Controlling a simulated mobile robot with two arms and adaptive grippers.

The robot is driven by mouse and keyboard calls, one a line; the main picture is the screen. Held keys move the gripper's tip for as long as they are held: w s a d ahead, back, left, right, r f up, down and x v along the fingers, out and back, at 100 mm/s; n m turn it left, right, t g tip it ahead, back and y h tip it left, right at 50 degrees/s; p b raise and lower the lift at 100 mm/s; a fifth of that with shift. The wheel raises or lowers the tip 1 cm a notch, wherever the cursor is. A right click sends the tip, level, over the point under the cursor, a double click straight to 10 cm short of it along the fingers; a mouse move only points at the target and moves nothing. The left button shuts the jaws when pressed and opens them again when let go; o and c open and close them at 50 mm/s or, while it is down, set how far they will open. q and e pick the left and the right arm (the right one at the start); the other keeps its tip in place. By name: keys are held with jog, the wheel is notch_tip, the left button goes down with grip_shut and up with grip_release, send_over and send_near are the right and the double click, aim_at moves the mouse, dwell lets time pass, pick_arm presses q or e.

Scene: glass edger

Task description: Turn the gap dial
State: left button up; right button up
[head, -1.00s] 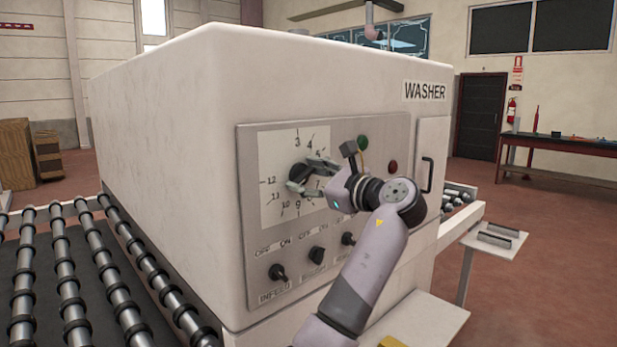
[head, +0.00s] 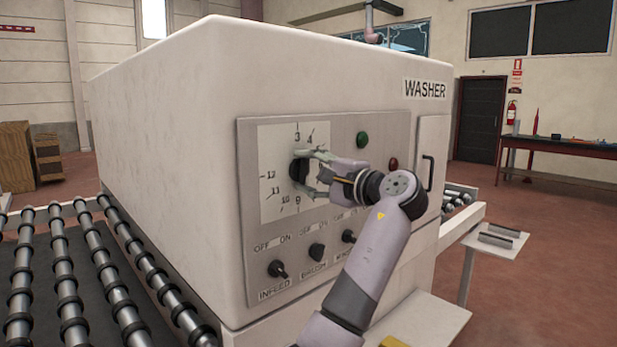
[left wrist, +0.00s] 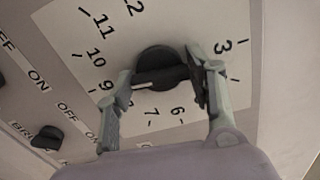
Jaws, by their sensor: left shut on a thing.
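The gap dial is a round black knob (head: 298,170) on a white numbered plate (head: 268,205) on the front panel of the washer. It also shows in the left wrist view (left wrist: 163,62), with a pale line on its grip bar at the side towards 9. My left gripper (head: 304,172) is shut on the dial, one finger above and one below it in the head view. In the left wrist view its fingers (left wrist: 163,80) stand on either side of the knob and hide parts of its edge and some numerals. My right gripper is not in view.
Below the dial sit several black switches, including the infeed switch (head: 278,269) and brush switch (head: 316,251). A green button (head: 362,139) and red button (head: 393,164) are to the right, near my wrist. A roller conveyor (head: 70,285) runs at the left.

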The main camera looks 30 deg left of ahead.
pick_arm(q)
jog(key=n+b, duration=0.1)
jog(key=n, duration=0.4)
jog(key=shift+f+n+b, duration=0.2)
jog(key=shift+n+b, duration=0.1)
jog(key=shift+b, duration=0.1)
jog(key=n+b, duration=0.1)
jog(key=n, duration=0.3)
jog(key=n+b, duration=0.1)
jog(key=n, duration=0.4)
jog(key=shift+f, duration=0.1)
jog(key=shift+w+n+b, duration=0.1)
jog(key=shift+n+b, duration=0.55)
jog(key=shift+n, duration=1.55)
jog(key=o, duration=1.2)
jog(key=shift+r, duration=0.2)
jog(key=shift+c, duration=0.2)
